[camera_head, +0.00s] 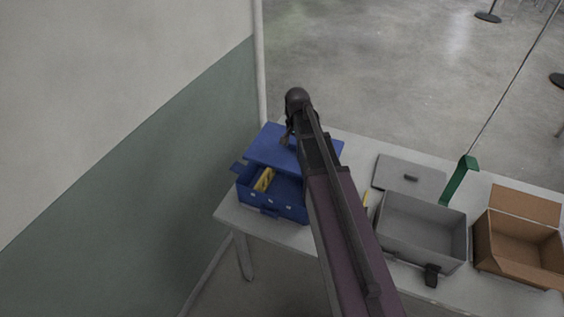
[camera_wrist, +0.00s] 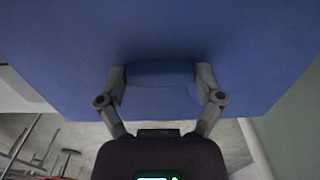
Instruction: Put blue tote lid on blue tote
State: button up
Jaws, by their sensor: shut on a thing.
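The blue tote (camera_head: 271,202) stands open at the left end of the table, with something yellow inside. The blue tote lid (camera_head: 274,146) is above the back part of the tote, and the tote's front part is uncovered. In the head view I cannot tell whether lid and tote touch. My gripper (camera_head: 289,137) is at the lid, partly hidden by my arm. In the wrist view my gripper (camera_wrist: 161,88) is shut on the raised handle of the blue lid (camera_wrist: 160,30), which fills the upper picture. The tote is hidden there.
On the white table (camera_head: 353,147), a grey tote (camera_head: 417,247) stands right of my arm, with a grey lid (camera_head: 408,176) behind it. An open cardboard box (camera_head: 517,262) stands at the far right. A green object (camera_head: 459,181) is behind the grey tote. A wall (camera_head: 190,150) rises on the left.

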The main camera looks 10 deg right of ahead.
aim_at(283, 153)
jog(key=a+f, duration=0.1)
jog(key=a+f+b, duration=0.1)
jog(key=a, duration=0.1)
jog(key=s+a+f+b, duration=0.1)
jog(key=shift+a, duration=0.25)
jog(key=shift+a+f, duration=0.1)
jog(key=shift+a, duration=0.25)
jog(key=shift+f, duration=0.1)
notch_tip(283, 153, down, 7)
jog(key=b, duration=0.7)
jog(key=shift+f+b, duration=0.8)
jog(key=shift+b, duration=0.15)
dwell(2.9)
dwell(0.4)
jog(key=o, duration=1)
jog(key=shift+o, duration=0.2)
jog(key=shift+w+r, duration=0.1)
jog(key=shift+r, duration=0.05)
